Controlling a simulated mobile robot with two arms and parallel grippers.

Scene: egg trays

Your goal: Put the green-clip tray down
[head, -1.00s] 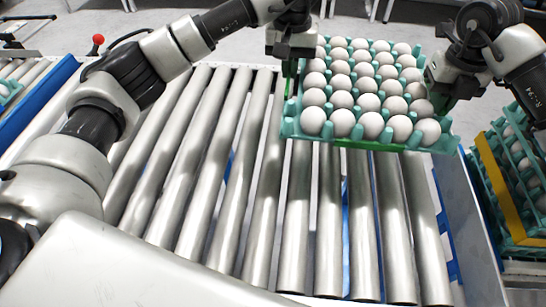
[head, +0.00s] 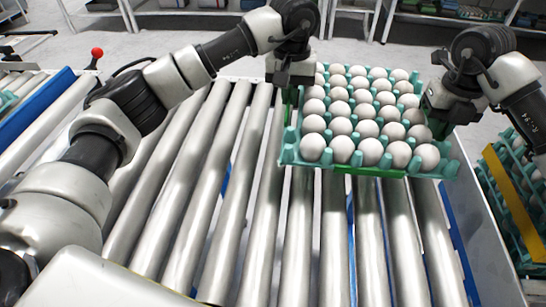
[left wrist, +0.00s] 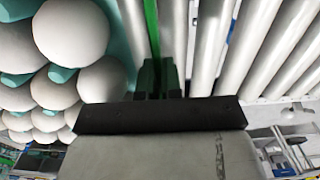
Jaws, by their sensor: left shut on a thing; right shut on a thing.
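The green-clip tray (head: 290,158) is a teal egg tray full of white eggs, with a green strip (head: 375,171) along its near lower edge. It is over the far right part of the roller conveyor; I cannot tell whether it touches the rollers. My left gripper (head: 291,98) is shut on its left side, and my right gripper (head: 432,112) is shut on its right side. Both fingertips are partly hidden by the tray and hands. In the left wrist view, the left gripper's dark green fingers (left wrist: 160,75) are beside the eggs, with rollers to the right.
The roller conveyor (head: 225,190) has bare rollers to the left and in front of the tray. More egg trays with a yellow strip (head: 517,190) stand at the right. A red knob (head: 97,52) is at the left. Shelves (head: 430,22) stand at the back.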

